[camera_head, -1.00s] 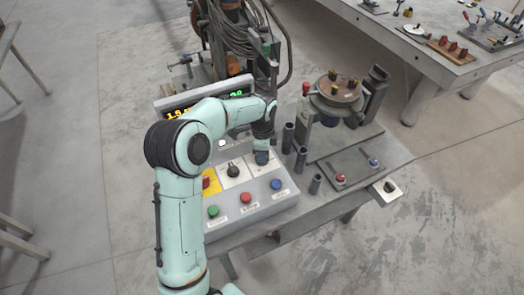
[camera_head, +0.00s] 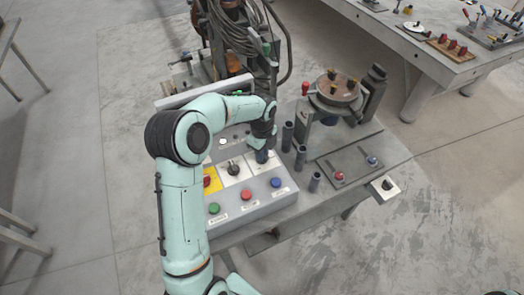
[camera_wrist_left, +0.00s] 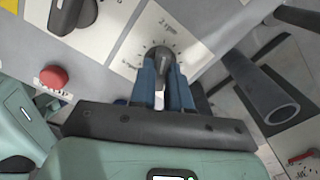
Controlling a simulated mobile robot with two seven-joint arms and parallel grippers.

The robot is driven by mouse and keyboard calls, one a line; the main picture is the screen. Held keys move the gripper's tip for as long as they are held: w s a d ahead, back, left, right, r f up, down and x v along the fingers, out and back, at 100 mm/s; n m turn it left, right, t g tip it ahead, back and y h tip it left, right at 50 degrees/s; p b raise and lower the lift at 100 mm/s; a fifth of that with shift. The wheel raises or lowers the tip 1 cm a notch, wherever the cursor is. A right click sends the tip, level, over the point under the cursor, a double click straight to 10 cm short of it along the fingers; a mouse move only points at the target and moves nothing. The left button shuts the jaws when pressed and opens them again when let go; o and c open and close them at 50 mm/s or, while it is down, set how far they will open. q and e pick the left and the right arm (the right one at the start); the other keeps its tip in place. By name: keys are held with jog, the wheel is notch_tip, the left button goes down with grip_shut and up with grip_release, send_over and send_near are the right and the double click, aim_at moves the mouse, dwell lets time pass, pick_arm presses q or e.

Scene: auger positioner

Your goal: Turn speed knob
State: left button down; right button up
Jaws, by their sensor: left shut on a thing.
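The speed knob (camera_wrist_left: 162,56) is dark with a pale pointer line and sits on a white dial plate marked rpm in the left wrist view. My left gripper (camera_wrist_left: 164,78) has its blue fingers on both sides of the knob, shut on it. In the head view, my left gripper (camera_head: 262,156) points down at the right part of the grey control box (camera_head: 248,212), and hides the knob there. My right gripper is not in view.
On the box are a black selector knob (camera_head: 233,168), a red switch (camera_head: 207,181), and green (camera_head: 214,208), red (camera_head: 246,196) and blue (camera_head: 276,182) buttons. Dark upright tubes (camera_head: 287,137) stand close right of my gripper. A round turntable (camera_head: 338,91) stands beyond them.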

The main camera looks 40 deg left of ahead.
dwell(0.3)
pick_arm(q)
jog(key=c, duration=1.1)
grip_release()
notch_tip(320, 180, up, 13)
jog(key=shift+r+p, duration=0.2)
jog(key=shift+p, duration=0.35)
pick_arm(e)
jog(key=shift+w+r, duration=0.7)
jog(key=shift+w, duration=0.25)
